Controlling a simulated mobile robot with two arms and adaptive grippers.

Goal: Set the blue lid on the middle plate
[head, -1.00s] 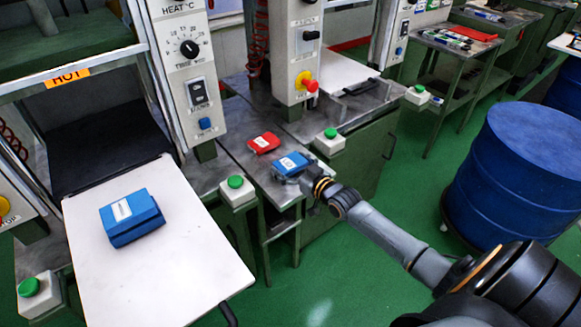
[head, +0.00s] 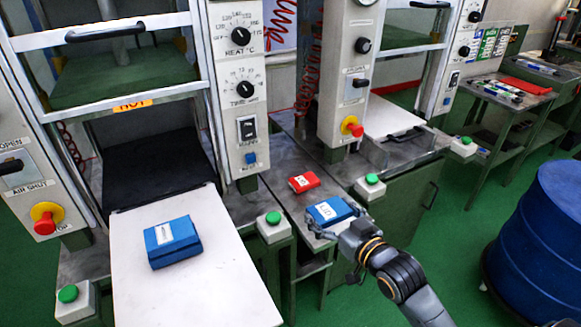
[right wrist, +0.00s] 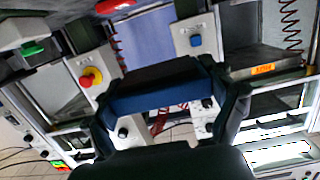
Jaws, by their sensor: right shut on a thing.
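The blue lid (head: 328,210), with a white label, is between the fingers of my right gripper (head: 334,222) at the front of the metal side table. In the right wrist view the blue lid (right wrist: 165,90) spans the gap between the two dark fingers (right wrist: 172,105). I cannot tell for sure whether it is clear of the table. Another blue mould piece (head: 173,240), also labelled, lies on the large white plate (head: 136,290) at the left. A second white plate (head: 393,116) is in the press further right. I cannot tell which is the middle one. My left gripper is not visible.
A red labelled piece (head: 304,183) lies on the side table (head: 285,165) just behind the blue lid. Green-button boxes (head: 273,225) stand around the plates. The press control column (head: 240,90) rises between the presses. A blue drum (head: 540,240) stands at the right.

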